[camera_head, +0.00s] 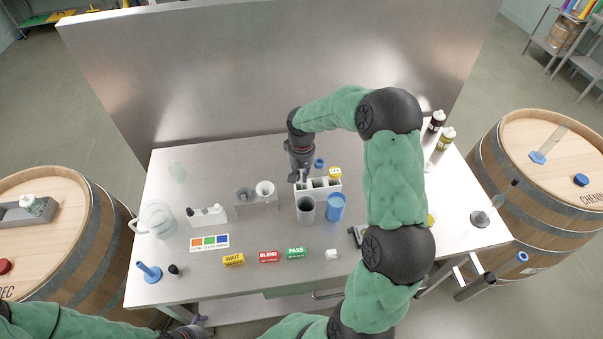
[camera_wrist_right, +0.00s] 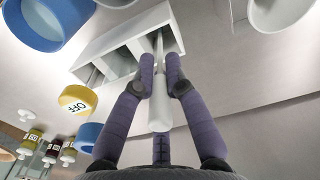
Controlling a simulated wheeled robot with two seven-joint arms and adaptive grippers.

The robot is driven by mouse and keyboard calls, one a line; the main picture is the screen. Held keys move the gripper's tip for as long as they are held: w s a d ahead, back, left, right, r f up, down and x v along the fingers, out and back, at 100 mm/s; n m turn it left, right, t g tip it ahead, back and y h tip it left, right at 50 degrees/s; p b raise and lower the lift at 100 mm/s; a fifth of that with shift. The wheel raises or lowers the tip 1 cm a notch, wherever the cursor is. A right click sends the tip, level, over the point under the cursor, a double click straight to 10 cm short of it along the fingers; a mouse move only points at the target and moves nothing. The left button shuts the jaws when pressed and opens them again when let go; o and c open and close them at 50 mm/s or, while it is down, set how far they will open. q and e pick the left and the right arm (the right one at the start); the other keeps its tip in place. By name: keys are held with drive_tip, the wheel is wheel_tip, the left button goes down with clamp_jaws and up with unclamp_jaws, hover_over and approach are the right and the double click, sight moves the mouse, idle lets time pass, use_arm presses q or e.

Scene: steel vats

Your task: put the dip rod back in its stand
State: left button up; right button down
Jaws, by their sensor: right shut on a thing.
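My right gripper (camera_head: 299,177) is shut on the pale dip rod (camera_wrist_right: 160,112), with one finger on each side of it in the right wrist view. The rod's rounded end points toward that camera. Its thin part runs to the white compartmented stand (camera_wrist_right: 118,45), over or in the end compartment; how deep it sits I cannot tell. In the head view this stand (camera_head: 332,190) is on the table just below the gripper, and the rod is mostly hidden. My left arm is at the bottom left of the head view, and its gripper (camera_head: 199,319) is barely visible at the edge.
A grey cup (camera_head: 305,212) and blue cup (camera_head: 336,208) stand close before the stand. A yellow cap (camera_wrist_right: 78,98) and blue ring (camera_wrist_right: 87,136) lie beside it. A grey holder (camera_head: 257,203) is to the left. Sign blocks (camera_head: 268,257) line the front.

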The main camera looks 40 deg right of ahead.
drive_tip(key=shift+f+b, duration=0.3)
drive_tip(key=shift+f, duration=0.3)
drive_tip(key=c, duration=1.2)
unclamp_jaws()
drive_tip(key=shift+r, duration=0.1)
wheel_tip(320, 180, up, 12)
drive_tip(key=shift+f, duration=0.1)
